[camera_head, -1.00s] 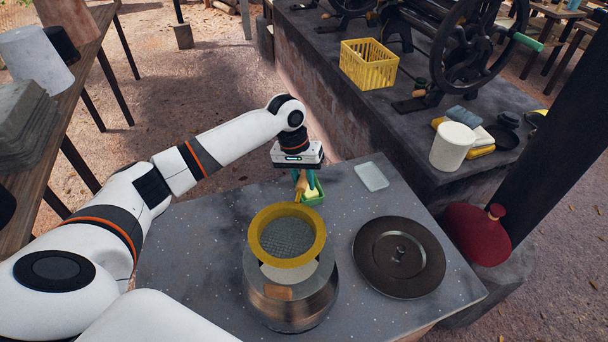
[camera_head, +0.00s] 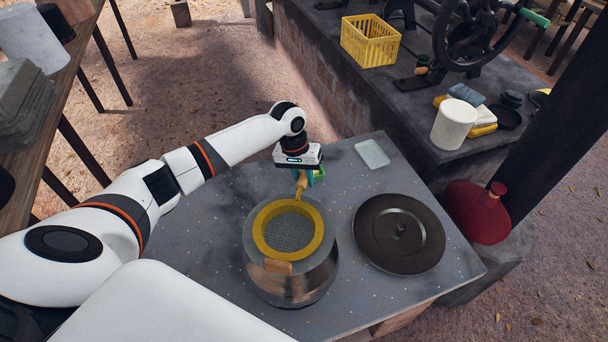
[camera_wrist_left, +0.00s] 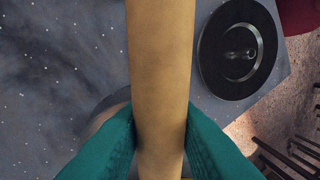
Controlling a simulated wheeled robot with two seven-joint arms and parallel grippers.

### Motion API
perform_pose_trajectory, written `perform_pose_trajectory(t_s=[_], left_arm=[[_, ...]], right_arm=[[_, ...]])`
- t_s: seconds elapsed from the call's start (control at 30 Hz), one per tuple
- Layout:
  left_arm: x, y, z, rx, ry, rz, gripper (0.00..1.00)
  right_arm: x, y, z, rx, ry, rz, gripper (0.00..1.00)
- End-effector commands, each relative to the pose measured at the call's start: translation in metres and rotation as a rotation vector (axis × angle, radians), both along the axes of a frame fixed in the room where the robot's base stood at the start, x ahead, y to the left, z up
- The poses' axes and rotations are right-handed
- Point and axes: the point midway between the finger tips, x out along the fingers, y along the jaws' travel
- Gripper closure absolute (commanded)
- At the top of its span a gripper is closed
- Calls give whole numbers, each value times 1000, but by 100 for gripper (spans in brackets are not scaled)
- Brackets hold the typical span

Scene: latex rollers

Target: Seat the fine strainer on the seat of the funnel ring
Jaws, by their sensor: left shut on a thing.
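The fine strainer (camera_head: 290,232) has a yellow rim, grey mesh and a handle. It lies level over the grey funnel ring (camera_head: 253,255) on top of a metal pot (camera_head: 300,286), within the ring's outline. I cannot tell whether its rim touches the seat, which it hides. A short wooden grip (camera_head: 278,267) shows on the ring's near side. My left gripper (camera_head: 303,181) is beyond the pot, shut on the strainer's handle. In the left wrist view the tan handle (camera_wrist_left: 160,70) stands between the teal fingers (camera_wrist_left: 158,150). My right gripper is not in view.
A dark round lid (camera_head: 398,235) lies right of the pot on the speckled table. A pale flat tile (camera_head: 372,153) lies at its back. A red vessel (camera_head: 477,211) stands beyond the right edge. A white cup (camera_head: 453,122) and yellow basket (camera_head: 370,40) stand on the stone bench.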

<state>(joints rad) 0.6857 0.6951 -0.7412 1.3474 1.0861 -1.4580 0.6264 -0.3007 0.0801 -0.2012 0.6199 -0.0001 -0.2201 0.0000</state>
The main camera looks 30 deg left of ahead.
Motion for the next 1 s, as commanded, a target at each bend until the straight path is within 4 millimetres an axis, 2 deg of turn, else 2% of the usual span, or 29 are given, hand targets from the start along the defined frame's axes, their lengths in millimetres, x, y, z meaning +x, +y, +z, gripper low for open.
perform_pose_trajectory(t_s=[0.43, 0.8, 0.83, 0.97, 1.0], left_arm=[[0, 0, 0, -1, 0, 0, 100], [0, 0, -9, 0, 0, 1, 100], [0, 0, -9, 0, 0, 1, 73], [0, 0, -9, 0, 0, 1, 52], [0, 0, -9, 0, 0, 1, 51]], right_arm=[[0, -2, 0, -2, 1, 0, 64], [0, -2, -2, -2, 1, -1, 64], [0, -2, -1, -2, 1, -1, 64], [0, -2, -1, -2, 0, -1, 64], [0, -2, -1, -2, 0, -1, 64]])
